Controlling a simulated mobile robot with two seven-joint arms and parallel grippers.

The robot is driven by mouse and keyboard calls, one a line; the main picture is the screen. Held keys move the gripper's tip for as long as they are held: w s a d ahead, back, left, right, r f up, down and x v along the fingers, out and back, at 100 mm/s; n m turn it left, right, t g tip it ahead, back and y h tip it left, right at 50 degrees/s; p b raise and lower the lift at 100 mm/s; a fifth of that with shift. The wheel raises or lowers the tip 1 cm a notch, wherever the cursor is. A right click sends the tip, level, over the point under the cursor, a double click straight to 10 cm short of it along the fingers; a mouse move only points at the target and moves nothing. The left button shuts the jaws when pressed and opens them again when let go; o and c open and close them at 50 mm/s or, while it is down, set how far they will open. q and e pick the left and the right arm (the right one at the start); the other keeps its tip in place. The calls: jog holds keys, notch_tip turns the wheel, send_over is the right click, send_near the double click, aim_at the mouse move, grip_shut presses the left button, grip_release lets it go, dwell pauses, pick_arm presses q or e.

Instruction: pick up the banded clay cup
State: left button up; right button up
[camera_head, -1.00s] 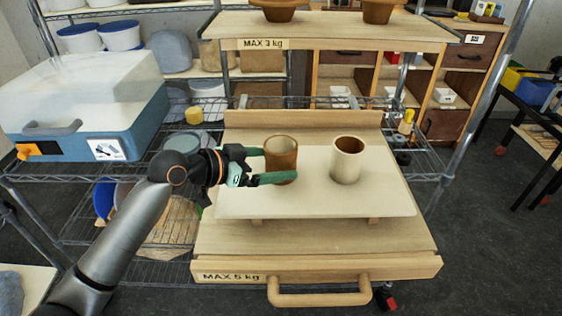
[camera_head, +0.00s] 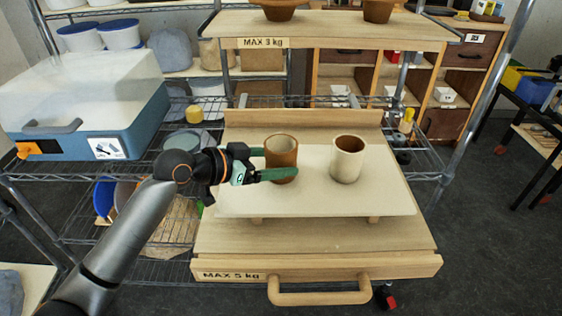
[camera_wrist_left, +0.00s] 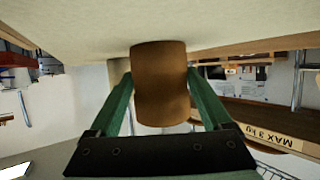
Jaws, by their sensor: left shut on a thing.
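A brown clay cup (camera_head: 282,146) with a paler inside stands upright on the left part of the pale raised board (camera_head: 320,201). Bands on it are not clear to me. My left gripper (camera_head: 280,164) comes in from the left and is shut on this cup, one finger on its far side and one across its near side. In the left wrist view the brown cup (camera_wrist_left: 160,84) sits between the two green fingers. I cannot tell whether its base touches the board. A cream cup (camera_head: 347,166) with a brown inside stands to its right. My right gripper is not in view.
A wooden shelf (camera_head: 340,31) marked MAX 3 kg holds brown pots above and behind. A drawer handle (camera_head: 320,298) sticks out in front below the board. A blue and white case (camera_head: 85,105) is at left.

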aim_at(275, 148)
pick_arm(q)
jog(key=shift+c, duration=1.1)
jog(key=shift+r, duration=0.15)
jog(key=shift+r, duration=0.55)
jog(key=r, duration=0.2)
jog(key=shift+s+r, duration=0.3)
jog(key=shift+r, duration=0.1)
jog(key=s+d+r+p, duration=0.1)
jog(key=s+r, duration=0.8)
jog(key=s, duration=0.4)
jog(key=w+a+n+t+y+p, duration=0.2)
jog(key=a+n+y, duration=0.3)
jog(key=a, duration=0.5)
jog(key=w+a+r+n+t+y+p, duration=0.1)
jog(key=w+a+n+t+y+p, duration=0.1)
jog(key=a+n+y, duration=0.4)
jog(key=a+t+p, duration=0.1)
jog(key=a, duration=0.3)
jog(key=shift+w+r+t, duration=0.15)
jog(key=shift+w+t, duration=0.05)
jog(key=shift+t, duration=0.2)
